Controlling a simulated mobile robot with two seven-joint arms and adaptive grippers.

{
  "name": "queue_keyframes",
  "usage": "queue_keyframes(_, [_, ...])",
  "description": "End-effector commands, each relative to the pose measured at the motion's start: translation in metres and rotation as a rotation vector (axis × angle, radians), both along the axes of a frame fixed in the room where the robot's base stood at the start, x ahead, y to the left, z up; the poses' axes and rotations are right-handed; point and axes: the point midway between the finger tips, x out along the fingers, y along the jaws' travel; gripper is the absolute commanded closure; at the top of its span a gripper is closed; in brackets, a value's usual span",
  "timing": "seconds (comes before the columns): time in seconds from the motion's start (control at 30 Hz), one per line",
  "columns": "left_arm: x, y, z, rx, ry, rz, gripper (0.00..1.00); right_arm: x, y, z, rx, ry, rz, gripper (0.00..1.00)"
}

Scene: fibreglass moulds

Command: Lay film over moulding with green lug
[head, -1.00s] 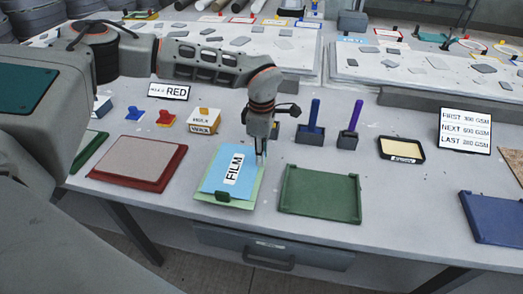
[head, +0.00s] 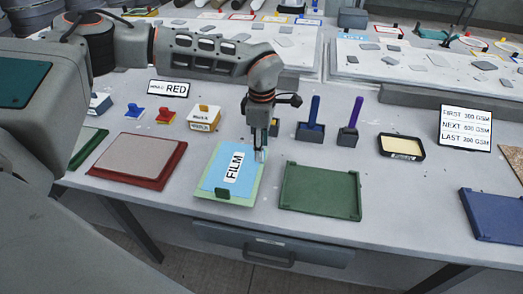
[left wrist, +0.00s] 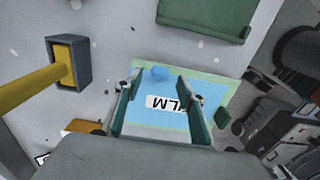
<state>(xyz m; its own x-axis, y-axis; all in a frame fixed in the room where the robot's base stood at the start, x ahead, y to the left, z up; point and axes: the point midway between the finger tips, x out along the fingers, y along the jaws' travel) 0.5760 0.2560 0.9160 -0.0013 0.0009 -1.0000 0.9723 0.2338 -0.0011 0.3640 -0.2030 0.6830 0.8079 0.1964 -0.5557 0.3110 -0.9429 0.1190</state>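A blue sheet marked FILM (head: 219,178) lies over a pale green sheet (head: 251,191) on the table. A dark green lug (head: 222,192) shows at the front edge. In the left wrist view the film (left wrist: 170,121) has a small blue tab (left wrist: 159,73) at one edge, and the lug (left wrist: 223,117) shows to the right. My left gripper (head: 262,157) points down at the film's back right corner. In the left wrist view its fingers (left wrist: 153,88) are apart with nothing gripped between them; contact with the film cannot be told. My right gripper is out of view.
A red tray (head: 169,178) with a grey panel is left of the film. An empty green tray (head: 320,193) is right of it. Upright-handled tools in holders (head: 308,132) stand behind. A blue tray (head: 500,216) sits at the right. The front table edge is close.

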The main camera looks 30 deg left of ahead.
Motion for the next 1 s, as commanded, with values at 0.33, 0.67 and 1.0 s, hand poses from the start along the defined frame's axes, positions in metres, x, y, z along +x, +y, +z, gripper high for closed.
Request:
queue_keyframes(0.33, [0.001, 0.000, 0.070, 0.000, -0.003, 0.000, 0.60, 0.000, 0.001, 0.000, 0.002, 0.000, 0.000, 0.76])
queue_keyframes(0.67, [0.000, 0.000, 0.097, 0.000, 0.001, 0.000, 0.60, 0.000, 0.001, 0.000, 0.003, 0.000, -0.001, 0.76])
queue_keyframes(1.0, [0.000, 0.000, 0.097, 0.000, 0.001, 0.001, 0.60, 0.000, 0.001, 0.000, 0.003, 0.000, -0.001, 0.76])
